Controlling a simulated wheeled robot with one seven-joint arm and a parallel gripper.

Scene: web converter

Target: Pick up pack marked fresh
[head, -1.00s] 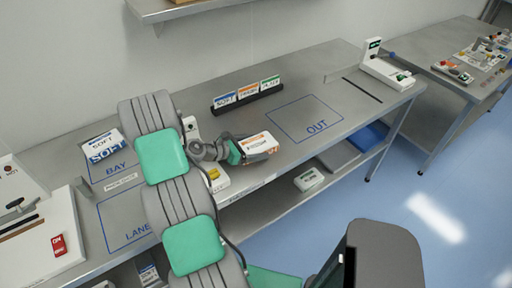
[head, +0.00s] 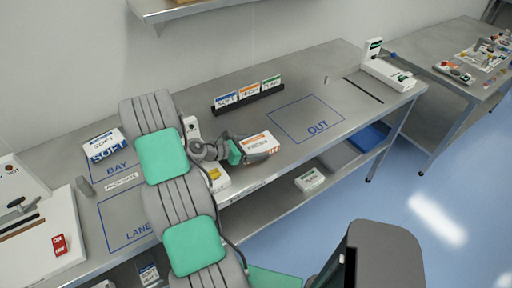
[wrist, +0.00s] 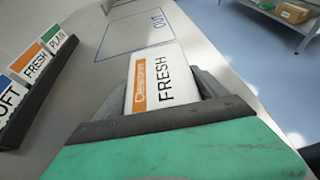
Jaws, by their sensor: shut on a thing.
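The pack marked FRESH (wrist: 160,80) is white with an orange band, and its label reads clearly in the wrist view. In the head view the pack (head: 259,143) is at the end of my gripper, over the front part of the steel bench. My gripper (head: 246,149) is shut on it, with a finger on each side in the wrist view (wrist: 165,100). Whether the pack touches the bench is hard to tell. The blue-outlined OUT area (head: 306,118) lies to the right of the pack and is empty.
A black rack (head: 248,104) holds SOFT, FRESH and PLAIN cards behind the pack. A SOFT pack (head: 103,144) lies in the BAY area at left. A white device (head: 388,72) stands at the bench's right end. Another pack (head: 310,179) is on the lower shelf.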

